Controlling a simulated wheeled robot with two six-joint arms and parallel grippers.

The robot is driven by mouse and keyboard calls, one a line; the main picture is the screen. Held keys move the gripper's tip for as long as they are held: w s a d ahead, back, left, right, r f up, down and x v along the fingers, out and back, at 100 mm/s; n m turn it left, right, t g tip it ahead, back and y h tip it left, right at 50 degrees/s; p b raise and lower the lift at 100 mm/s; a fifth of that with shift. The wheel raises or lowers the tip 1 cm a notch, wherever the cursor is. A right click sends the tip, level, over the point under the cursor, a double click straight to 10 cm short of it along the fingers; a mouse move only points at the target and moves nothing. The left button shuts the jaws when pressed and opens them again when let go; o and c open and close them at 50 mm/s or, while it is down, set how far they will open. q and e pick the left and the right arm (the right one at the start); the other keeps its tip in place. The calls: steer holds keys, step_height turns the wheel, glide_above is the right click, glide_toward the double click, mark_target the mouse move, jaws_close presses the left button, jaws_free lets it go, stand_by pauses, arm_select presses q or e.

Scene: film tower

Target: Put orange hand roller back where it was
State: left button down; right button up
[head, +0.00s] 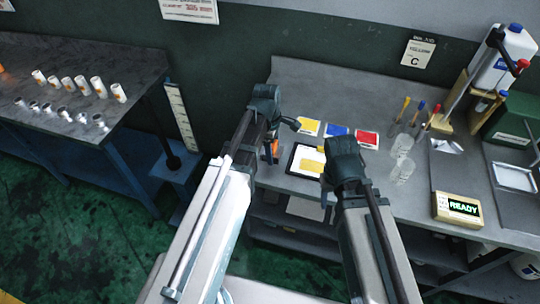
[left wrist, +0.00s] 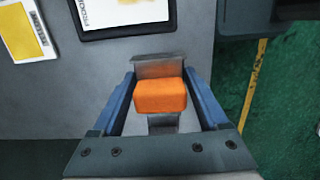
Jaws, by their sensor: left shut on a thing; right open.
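The orange hand roller shows as a small orange patch (head: 275,147) under my left wrist, near the left edge of the grey table. In the left wrist view the orange block (left wrist: 160,97) sits between the two blue fingers of my left gripper (left wrist: 160,108), which is shut on it. A grey metal piece (left wrist: 159,67) shows just beyond the block and more metal shows below it. I cannot tell whether the roller touches the table. My right gripper (head: 343,158) is open over the table's front part; its fingertips are mostly hidden.
A black-framed pad with yellow (head: 304,162) lies just right of the roller. Coloured-handled tools, clear cups (head: 402,157) and a READY box (head: 458,208) stand further right. A gap separates this table from the left bench (head: 60,75).

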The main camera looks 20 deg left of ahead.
arm_select(q)
steer(key=shift+a, duration=0.1)
steer(key=shift+w+a, duration=0.15)
steer(key=shift+a, duration=0.2)
step_height(320, 180, down, 4)
steer(key=b, duration=0.4)
steer(key=shift+a, duration=0.15)
steer(key=shift+r, duration=0.2)
steer(key=shift+f, duration=0.1)
jaws_free()
